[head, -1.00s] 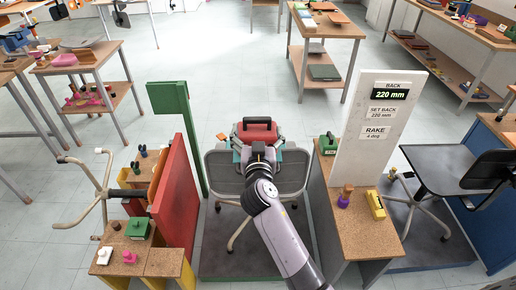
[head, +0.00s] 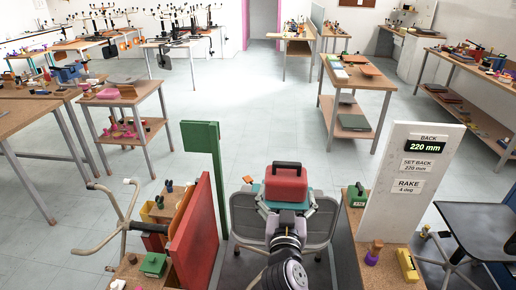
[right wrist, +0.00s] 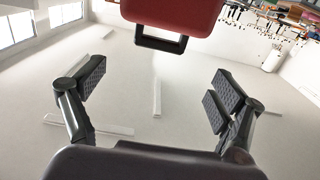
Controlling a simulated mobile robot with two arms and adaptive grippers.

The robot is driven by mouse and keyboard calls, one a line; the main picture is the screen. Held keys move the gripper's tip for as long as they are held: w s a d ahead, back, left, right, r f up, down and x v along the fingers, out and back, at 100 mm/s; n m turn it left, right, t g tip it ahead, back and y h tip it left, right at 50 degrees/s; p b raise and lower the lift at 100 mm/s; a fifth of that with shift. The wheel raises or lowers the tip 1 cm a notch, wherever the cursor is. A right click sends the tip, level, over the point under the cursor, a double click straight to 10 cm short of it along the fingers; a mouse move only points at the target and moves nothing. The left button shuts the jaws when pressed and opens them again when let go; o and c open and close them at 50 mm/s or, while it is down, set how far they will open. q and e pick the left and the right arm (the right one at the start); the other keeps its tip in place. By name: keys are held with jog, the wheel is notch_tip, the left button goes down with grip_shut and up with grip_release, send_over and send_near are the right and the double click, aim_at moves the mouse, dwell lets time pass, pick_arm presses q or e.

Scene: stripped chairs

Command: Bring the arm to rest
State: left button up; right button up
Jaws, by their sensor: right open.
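My right arm comes in from the bottom of the head view. Its gripper (head: 287,222) is in front of a red box with a black handle (head: 286,186), which is at the grey chair panel (head: 246,222) with teal parts around it. The fingers are hard to make out there. In the right wrist view the right gripper (right wrist: 156,82) is open, its dark fingers wide apart with nothing between them. A red body with a dark handle loop (right wrist: 172,14) hangs at the top of that view, beyond the fingers. My left gripper is not in view.
A green post (head: 206,150) and red panel (head: 194,238) stand left of the arm. A white sign board (head: 408,205) and a cork-topped bench (head: 385,262) stand to the right. A bare chair frame (head: 112,222) is at far left.

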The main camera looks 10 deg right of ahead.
jog(key=s+d+f+g+y, duration=0.1)
jog(key=s+d+f+g, duration=0.25)
jog(key=s+f, duration=0.35)
jog(key=s+d+f+g, duration=0.35)
jog(key=s+f, duration=0.25)
jog(key=f, duration=0.2)
jog(key=s+a+f+n+g+y, duration=0.1)
jog(key=s+f+n+g+y, duration=0.15)
jog(key=s, duration=0.65)
jog(key=s+a+f+n+g+y, duration=0.2)
jog(key=s+f+n+g, duration=0.15)
jog(key=s, duration=0.55)
notch_tip(320, 180, down, 29)
jog(key=s+g+b, duration=0.1)
jog(key=s+g, duration=0.1)
jog(key=s+d+f+g+b, duration=0.1)
jog(key=s+d+f, duration=0.2)
jog(key=s+f, duration=1.2)
jog(key=shift+s+f, duration=0.2)
jog(key=shift+s, duration=0.25)
